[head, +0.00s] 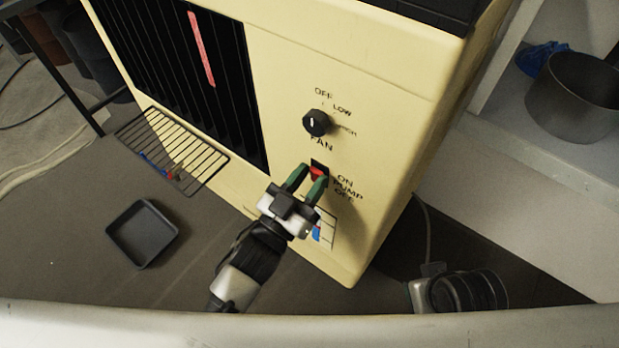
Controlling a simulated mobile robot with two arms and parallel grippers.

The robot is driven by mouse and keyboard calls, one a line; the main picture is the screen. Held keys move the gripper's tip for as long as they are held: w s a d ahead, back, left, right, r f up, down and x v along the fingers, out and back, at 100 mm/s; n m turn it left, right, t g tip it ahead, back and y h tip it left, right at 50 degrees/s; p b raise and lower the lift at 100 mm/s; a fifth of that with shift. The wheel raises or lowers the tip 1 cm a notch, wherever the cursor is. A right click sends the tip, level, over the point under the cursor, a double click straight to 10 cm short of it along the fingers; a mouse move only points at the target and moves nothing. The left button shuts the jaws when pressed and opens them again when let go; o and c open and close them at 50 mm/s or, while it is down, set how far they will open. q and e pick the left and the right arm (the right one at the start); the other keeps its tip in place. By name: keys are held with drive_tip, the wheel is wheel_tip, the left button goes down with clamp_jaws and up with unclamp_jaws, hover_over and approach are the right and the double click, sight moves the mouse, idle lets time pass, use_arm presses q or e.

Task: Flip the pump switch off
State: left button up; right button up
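The pump switch (317,171) is a red rocker in a dark frame on the cream front panel of the cooler (290,75). The printed words ON, PUMP and OFF stand to its right. My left gripper (308,177) is at the switch, its two green fingers apart with the red rocker showing between their tips. I cannot tell whether the tips touch the switch. Part of the switch is hidden by the fingers. My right gripper (418,292) is low at the right, pointing away from the panel; its fingers cannot be made out.
A black fan knob (317,122) sits just above the switch. A black tray (142,233) and a wire rack (172,150) lie at the left. A metal pot (575,97) and a blue cloth (540,57) are on the shelf at right.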

use_arm(q)
drive_tip(key=o, duration=0.4)
drive_tip(key=shift+c, duration=0.2)
drive_tip(key=v, duration=1)
drive_tip(key=shift+s+a+p, duration=0.25)
drive_tip(key=shift+s+p, duration=0.05)
drive_tip(key=shift+f, duration=0.15)
